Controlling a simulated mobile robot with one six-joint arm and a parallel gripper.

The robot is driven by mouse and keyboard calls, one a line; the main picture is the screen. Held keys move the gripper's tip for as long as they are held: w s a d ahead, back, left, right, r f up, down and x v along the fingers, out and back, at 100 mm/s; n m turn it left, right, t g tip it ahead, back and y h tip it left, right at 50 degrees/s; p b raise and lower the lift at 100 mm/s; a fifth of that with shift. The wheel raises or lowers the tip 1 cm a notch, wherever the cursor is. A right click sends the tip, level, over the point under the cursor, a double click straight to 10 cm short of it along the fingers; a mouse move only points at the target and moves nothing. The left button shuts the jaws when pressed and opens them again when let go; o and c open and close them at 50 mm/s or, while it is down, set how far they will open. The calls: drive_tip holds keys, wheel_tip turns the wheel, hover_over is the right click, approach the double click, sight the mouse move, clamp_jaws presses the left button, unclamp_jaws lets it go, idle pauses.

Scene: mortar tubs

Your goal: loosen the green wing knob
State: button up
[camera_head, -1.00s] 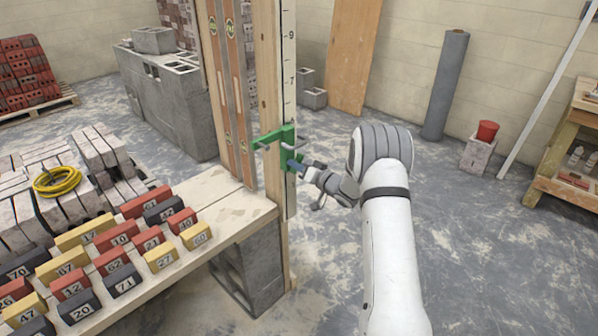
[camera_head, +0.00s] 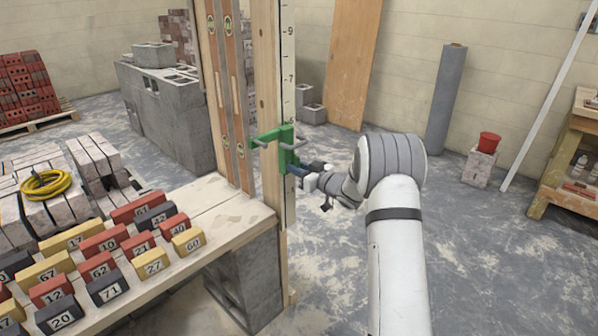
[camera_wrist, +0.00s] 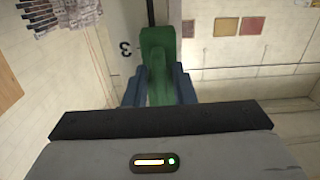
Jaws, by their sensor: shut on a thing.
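The green clamp bracket (camera_head: 283,145) sits on the wooden post with a numbered scale (camera_head: 285,80), at the middle of the head view. My gripper (camera_head: 298,171) reaches it from the right, at the lower right part of the bracket. In the wrist view the blue fingers of my gripper (camera_wrist: 160,90) stand on both sides of a green part, the wing knob (camera_wrist: 158,85), and are shut on it. The head view does not show the knob clearly, as my fingers cover it.
A plank bench (camera_head: 200,205) with numbered coloured blocks stands left of the post, on concrete blocks. Two spirit levels (camera_head: 228,100) lean upright beside the post. The floor between is clear.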

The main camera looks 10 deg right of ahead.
drive_tip(key=shift+d, duration=0.1)
idle(0.3)
drive_tip(key=o, duration=0.9)
drive_tip(key=shift+o, duration=0.2)
drive_tip(key=v, duration=0.7)
drive_tip(key=shift+s+d, duration=0.2)
drive_tip(key=shift+s, duration=0.05)
